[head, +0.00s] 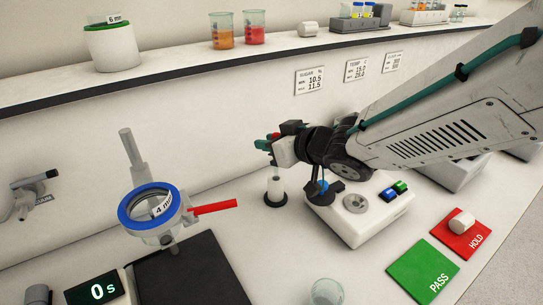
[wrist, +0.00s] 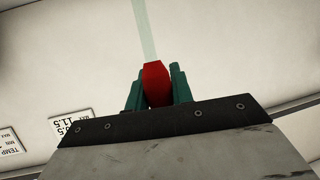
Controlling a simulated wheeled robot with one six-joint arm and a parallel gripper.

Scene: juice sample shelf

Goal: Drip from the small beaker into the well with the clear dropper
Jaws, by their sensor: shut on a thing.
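My gripper (head: 268,142) is shut on the red bulb of the clear dropper. In the wrist view the green fingers clasp the red bulb (wrist: 155,84), and the dropper's pale clear tube (wrist: 145,30) extends beyond them. In the head view my gripper is above a small white holder (head: 275,188) with a black base; I cannot tell whether the dropper's tip is inside it. A clear beaker (head: 326,292) stands at the front edge of the picture, probably the small beaker. A white instrument (head: 375,216) right of the holder has a round grey well (head: 355,203).
Left are a blue-ringed vessel (head: 152,205) with a red handle, a dark plate (head: 190,275) and a timer reading 0 s (head: 97,292). Green PASS (head: 423,270) and red HOLD (head: 470,240) mats lie right. The shelf bears orange (head: 222,32) and red (head: 254,30) beakers.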

